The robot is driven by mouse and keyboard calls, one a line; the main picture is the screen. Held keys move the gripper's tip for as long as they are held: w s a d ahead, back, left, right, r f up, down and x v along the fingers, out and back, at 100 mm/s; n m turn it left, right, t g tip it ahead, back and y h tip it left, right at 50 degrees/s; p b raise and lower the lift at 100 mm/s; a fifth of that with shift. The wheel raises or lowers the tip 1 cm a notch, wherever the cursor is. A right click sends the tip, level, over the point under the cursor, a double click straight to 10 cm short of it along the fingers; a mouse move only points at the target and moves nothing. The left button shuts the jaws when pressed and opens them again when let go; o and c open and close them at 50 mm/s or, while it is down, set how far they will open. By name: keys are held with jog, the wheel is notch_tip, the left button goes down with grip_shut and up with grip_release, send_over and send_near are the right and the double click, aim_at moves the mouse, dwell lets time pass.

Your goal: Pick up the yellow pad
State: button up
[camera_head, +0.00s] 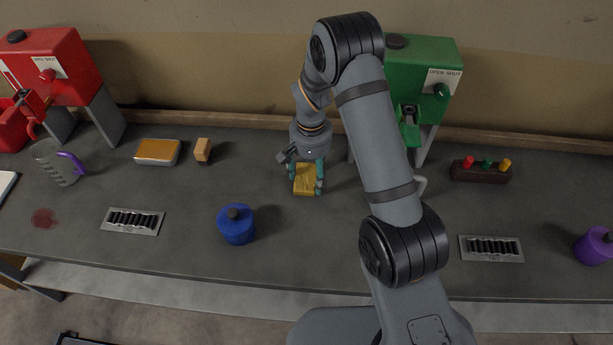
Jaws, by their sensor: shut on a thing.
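The yellow pad (306,184) is a small yellow block near the middle of the grey workbench. My gripper (306,178) points down over it with teal fingers on its left and right sides, shut on it. The pad's far end is hidden under the gripper. I cannot tell whether the pad touches the bench or is slightly above it.
A blue canister (236,225) stands front left of my gripper. A green drum unit (424,75) stands behind my arm, a red one (62,70) at far left. An orange-topped box (157,151), small tan block (203,150) and measuring jug (55,163) are on the left.

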aim_at(311, 177)
notch_tip(311, 177, up, 10)
jog(key=b, duration=0.1)
jog(key=o, duration=0.5)
jog(key=shift+c, duration=0.2)
jog(key=c, duration=0.5)
